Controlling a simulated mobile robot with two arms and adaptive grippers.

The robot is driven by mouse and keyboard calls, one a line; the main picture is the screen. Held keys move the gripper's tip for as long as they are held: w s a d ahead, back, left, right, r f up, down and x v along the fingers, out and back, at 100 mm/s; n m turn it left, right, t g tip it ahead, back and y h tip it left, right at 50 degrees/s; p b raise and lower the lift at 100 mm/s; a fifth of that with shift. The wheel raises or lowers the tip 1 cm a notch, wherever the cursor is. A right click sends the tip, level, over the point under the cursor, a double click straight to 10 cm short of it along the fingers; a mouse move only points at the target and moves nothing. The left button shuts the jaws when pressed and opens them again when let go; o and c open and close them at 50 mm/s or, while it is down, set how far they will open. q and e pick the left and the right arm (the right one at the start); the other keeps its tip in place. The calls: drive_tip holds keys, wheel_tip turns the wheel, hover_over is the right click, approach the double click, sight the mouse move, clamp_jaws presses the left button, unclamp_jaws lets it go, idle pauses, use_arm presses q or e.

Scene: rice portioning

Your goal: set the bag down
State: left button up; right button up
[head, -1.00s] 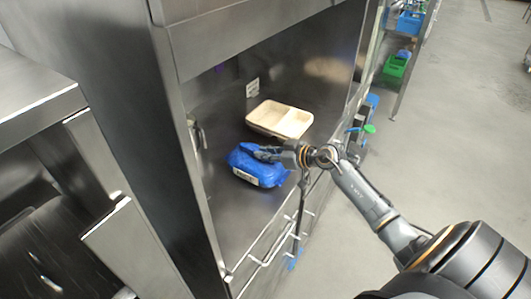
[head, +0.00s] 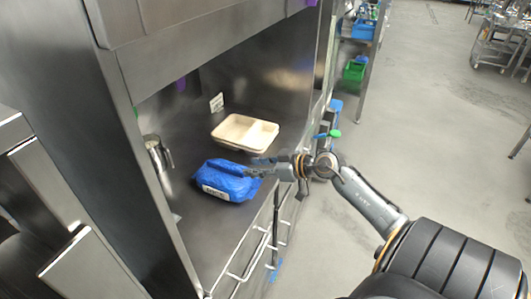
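The blue bag (head: 225,183) with a white label lies on the steel surface inside the cabinet bay, in front of the tray. My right gripper (head: 258,168) is at the bag's right end, its two fingers spread apart. The fingertips are at or just beside the bag's edge; I cannot tell whether they touch it. My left gripper is not in view.
A beige two-compartment tray (head: 229,145) stands behind the bag. A steel jug-like container (head: 158,153) stands at the left wall. Rails (head: 246,262) run along the bay's front edge. Blue and green bins (head: 354,70) are on a shelf beyond the bay.

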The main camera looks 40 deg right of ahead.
drive_tip(key=shift+v, duration=1.8)
